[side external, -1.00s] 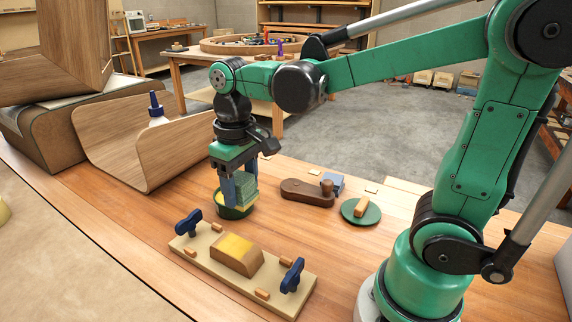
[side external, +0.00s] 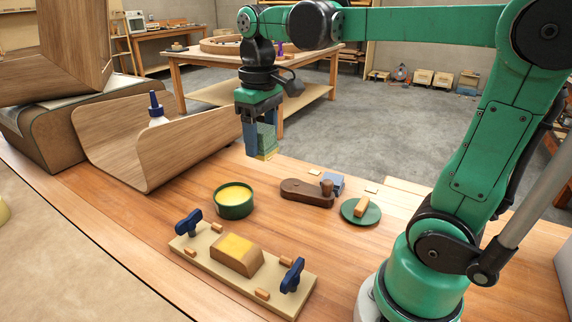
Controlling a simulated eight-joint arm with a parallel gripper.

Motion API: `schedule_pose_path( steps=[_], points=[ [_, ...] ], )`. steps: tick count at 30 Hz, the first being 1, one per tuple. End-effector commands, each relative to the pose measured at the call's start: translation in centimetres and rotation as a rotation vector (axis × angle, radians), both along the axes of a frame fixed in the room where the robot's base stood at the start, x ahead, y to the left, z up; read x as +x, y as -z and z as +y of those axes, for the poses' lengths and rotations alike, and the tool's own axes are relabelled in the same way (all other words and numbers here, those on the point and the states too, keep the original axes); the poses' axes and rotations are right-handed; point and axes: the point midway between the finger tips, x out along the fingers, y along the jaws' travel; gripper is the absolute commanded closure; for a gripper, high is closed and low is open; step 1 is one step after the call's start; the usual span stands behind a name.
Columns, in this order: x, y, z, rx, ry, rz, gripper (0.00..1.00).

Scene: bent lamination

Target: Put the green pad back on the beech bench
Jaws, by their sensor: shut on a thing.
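The fingers partly hide the pad. The beech bench (side external: 300,229) is the brown wooden top spread below. A green tub (side external: 234,208) with yellow contents stands on the bench, below and left of the gripper.
A pale clamp board (side external: 206,262) with blue knobs and a yellow-topped block is in front. A brown wooden tool (side external: 305,193), a blue block (side external: 334,181) and a green disc (side external: 350,218) lie right. A bent wood shell (side external: 105,150) stands left. Bare bench lies between.

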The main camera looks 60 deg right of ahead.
Motion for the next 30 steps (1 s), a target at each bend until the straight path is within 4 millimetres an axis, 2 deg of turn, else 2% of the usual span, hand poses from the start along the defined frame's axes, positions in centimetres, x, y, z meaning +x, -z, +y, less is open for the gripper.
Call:
schedule_pose_path(
  steps=[2, 5, 21, 25, 30],
  points=[
    [-0.3, -0.7, -1.0, 0.0, 0.004, 0.0, 0.92],
    [-0.4, -0.2, -1.4, 0.0, 0.001, 0.0, 0.92],
    [-0.3, 11.2, -1.4, -0.001, -0.001, -0.001, 0.92],
    [-0.4, 13.3, -1.4, -0.001, 0.0, -0.001, 0.92],
    [-0.3, 14.6, -1.4, -0.002, 0.0, -0.001, 0.92]
  ],
)
